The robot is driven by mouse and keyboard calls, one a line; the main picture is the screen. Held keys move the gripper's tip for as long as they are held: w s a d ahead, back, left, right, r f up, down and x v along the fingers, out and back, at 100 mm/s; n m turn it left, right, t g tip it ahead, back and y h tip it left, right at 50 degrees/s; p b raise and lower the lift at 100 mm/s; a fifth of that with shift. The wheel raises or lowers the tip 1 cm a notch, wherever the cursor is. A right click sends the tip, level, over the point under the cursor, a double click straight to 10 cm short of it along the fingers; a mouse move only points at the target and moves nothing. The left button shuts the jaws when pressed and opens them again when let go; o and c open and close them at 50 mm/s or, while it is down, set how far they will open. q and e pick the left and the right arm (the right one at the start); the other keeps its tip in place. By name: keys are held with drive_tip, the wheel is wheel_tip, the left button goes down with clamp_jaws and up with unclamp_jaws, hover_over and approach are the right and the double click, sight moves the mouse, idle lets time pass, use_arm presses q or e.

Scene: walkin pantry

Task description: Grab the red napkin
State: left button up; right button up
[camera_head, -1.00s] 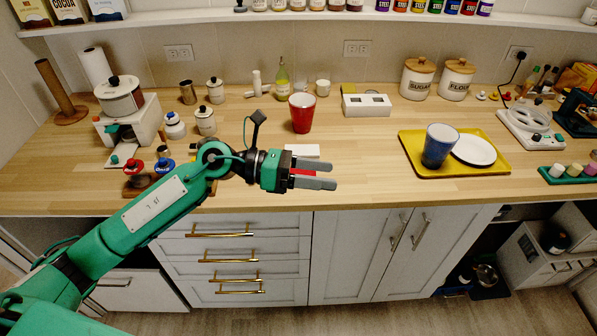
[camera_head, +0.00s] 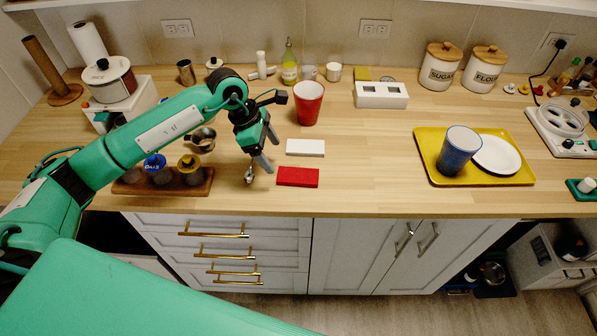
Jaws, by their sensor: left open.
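The red napkin (camera_head: 298,177) lies flat on the wooden counter near its front edge, just in front of a white block-like item (camera_head: 305,147). My left gripper (camera_head: 261,170) points down at the counter, to the left of the red napkin. Its two fingers are apart and I see nothing held between them. A small metallic object (camera_head: 249,176) shows by the left fingertip; I cannot tell whether they touch. My right gripper is not in view.
A red cup (camera_head: 308,103) stands behind the white item. A dark wooden rack (camera_head: 163,187) with jars sits left of the gripper. A yellow tray (camera_head: 478,183) holds a blue cup (camera_head: 458,150) and a white plate (camera_head: 496,155). The counter between napkin and tray is clear.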

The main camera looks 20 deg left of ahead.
sight(285, 174)
use_arm(q)
drive_tip(key=p+x, duration=0.1)
drive_tip(key=x, duration=0.1)
drive_tip(key=shift+s+d+f, duration=0.1)
drive_tip(key=shift+d+f, duration=0.2)
drive_tip(key=shift+f, duration=0.05)
drive_tip(key=p+x, duration=0.2)
drive_tip(key=x, duration=0.1)
drive_tip(key=shift+d+f, duration=0.15)
drive_tip(key=shift+f, duration=0.05)
drive_tip(key=shift+d+f, duration=0.1)
drive_tip(key=shift+f, duration=0.4)
drive_tip(key=c, duration=1)
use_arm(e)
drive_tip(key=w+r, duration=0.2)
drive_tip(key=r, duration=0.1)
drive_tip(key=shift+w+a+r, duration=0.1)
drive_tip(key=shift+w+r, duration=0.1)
